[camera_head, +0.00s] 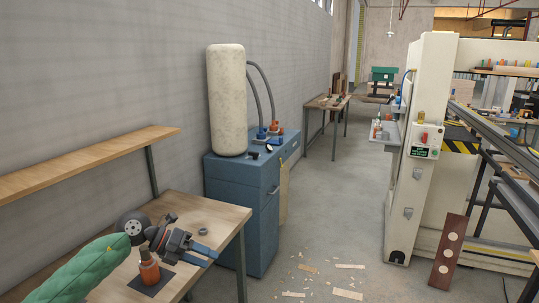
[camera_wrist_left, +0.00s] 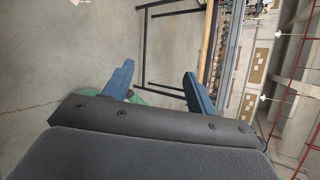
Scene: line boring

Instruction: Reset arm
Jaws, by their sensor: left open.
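My left gripper (camera_head: 210,257) is over the wooden table at the lower left of the head view. Its two blue fingers point right and are apart, with nothing seen between their tips. The left wrist view shows the same open gripper (camera_wrist_left: 158,68), with floor and a dark table frame beyond it. Something green shows low behind the fingers there, mostly hidden. My right gripper is in neither view.
An orange object (camera_head: 149,269) stands on a black pad close below my left wrist. A small grey ring (camera_head: 203,231) lies on the wooden table (camera_head: 222,217). A blue cabinet (camera_head: 240,205) stands beyond. The aisle floor is mostly clear, with scattered scraps (camera_head: 347,294).

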